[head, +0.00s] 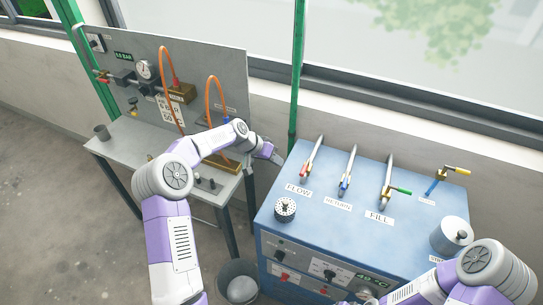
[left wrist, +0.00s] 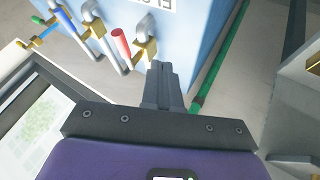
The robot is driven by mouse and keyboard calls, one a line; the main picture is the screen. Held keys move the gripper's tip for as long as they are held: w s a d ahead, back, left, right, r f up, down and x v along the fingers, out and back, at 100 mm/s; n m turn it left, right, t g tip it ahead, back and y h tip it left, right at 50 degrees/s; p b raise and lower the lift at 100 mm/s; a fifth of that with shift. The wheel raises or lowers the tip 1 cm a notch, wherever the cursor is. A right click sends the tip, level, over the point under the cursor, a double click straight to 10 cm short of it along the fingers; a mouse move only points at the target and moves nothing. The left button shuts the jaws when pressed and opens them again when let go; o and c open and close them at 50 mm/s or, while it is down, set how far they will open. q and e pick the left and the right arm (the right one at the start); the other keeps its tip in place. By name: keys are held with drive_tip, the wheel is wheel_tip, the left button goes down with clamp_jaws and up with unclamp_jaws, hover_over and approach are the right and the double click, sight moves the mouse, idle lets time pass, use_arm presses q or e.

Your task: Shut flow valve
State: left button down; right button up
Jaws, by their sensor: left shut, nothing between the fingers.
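The flow valve (head: 304,173) has a red handle and sits on a grey pipe above the FLOW label (head: 298,190), at the left of the blue cabinet (head: 340,225). Its handle looks roughly in line with the pipe. My left gripper (head: 275,156) is shut and empty, just left of the cabinet's back left corner and apart from the valve. In the left wrist view the shut fingers (left wrist: 161,68) point toward the cabinet edge, with the red handle (left wrist: 121,44) just beyond and to their left. My right gripper (head: 362,297) is at the bottom edge, mostly cut off, its jaws unclear.
A black knob (head: 285,209) stands on the cabinet's front left. A grey workbench (head: 140,145) with orange hoses is left, a green post (head: 296,80) behind.

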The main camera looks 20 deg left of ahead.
sight(305, 170)
use_arm(q)
drive_tip(key=x, duration=0.4)
drive_tip(key=shift+w, duration=0.15)
drive_tip(key=d, duration=0.1)
drive_tip(key=d+p, duration=0.1)
drive_tip(key=d, duration=0.1)
drive_tip(key=shift+d+r, duration=0.1)
drive_tip(key=shift+r, duration=0.15)
drive_tip(key=shift+d, duration=0.35)
